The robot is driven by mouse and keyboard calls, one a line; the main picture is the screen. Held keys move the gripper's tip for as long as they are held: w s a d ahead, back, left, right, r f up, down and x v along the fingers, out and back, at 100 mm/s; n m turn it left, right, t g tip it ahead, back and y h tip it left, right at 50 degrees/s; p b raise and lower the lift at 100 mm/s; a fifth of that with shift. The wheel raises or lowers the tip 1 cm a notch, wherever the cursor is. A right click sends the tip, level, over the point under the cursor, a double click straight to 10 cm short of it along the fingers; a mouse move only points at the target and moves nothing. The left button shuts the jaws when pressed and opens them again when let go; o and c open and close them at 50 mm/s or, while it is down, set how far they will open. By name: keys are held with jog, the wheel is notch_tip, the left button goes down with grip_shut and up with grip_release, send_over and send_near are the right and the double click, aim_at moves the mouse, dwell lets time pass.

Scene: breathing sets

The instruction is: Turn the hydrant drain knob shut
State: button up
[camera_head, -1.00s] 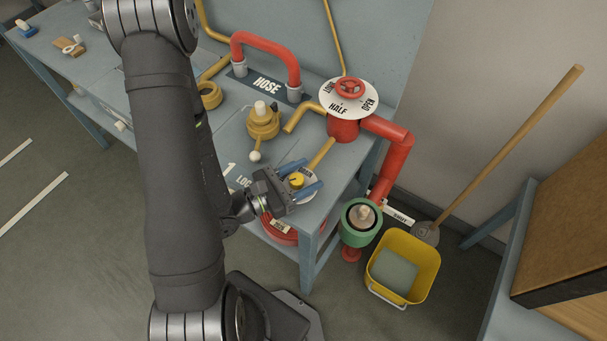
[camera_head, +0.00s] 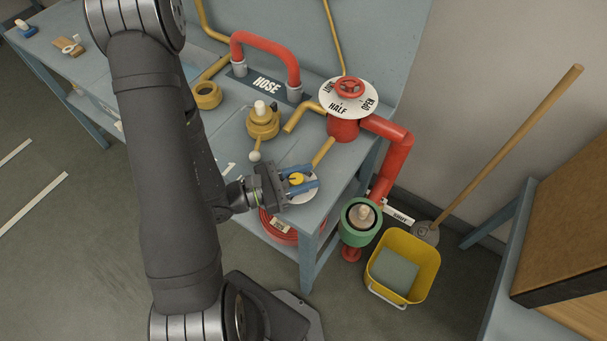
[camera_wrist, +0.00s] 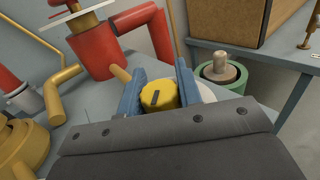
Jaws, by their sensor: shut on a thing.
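A yellow knob (camera_head: 296,180) sits on a white round dial (camera_head: 308,193) near the front right corner of the blue-grey bench. My gripper (camera_head: 303,178) is shut on the knob, with one blue finger on each side. The wrist view also shows the yellow knob (camera_wrist: 158,96) between the fingers of my gripper (camera_wrist: 158,88), with a dark mark on its top. The dial is mostly covered by the gripper, and its lettering cannot be read. I cannot tell where the mark points on the dial.
A red pipe (camera_head: 385,128) with a handwheel (camera_head: 350,88) stands behind the knob. A short yellow pipe (camera_head: 323,151) and a brass fitting (camera_head: 262,122) are close by. A green cup-shaped fitting (camera_head: 353,237) and a yellow bucket (camera_head: 425,248) are off the bench's right side.

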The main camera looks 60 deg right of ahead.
jog(key=m+g+y, duration=0.1)
jog(key=g+y, duration=0.1)
jog(key=m+g+y, duration=0.1)
jog(key=m, duration=0.1)
jog(key=shift+s+a+m+g+y, duration=0.15)
jog(key=shift+m+g+y, duration=0.15)
jog(key=shift+g+y, duration=0.1)
jog(key=shift+s+a+m+g+y, duration=0.15)
jog(key=shift+m+g+y, duration=0.55)
jog(key=shift+y, duration=0.5)
jog(key=shift+a+m+g+y, duration=0.1)
jog(key=shift+m+g+y, duration=0.4)
jog(key=shift+m+y, duration=0.55)
jog(key=shift+y, duration=0.25)
jog(key=o, duration=1)
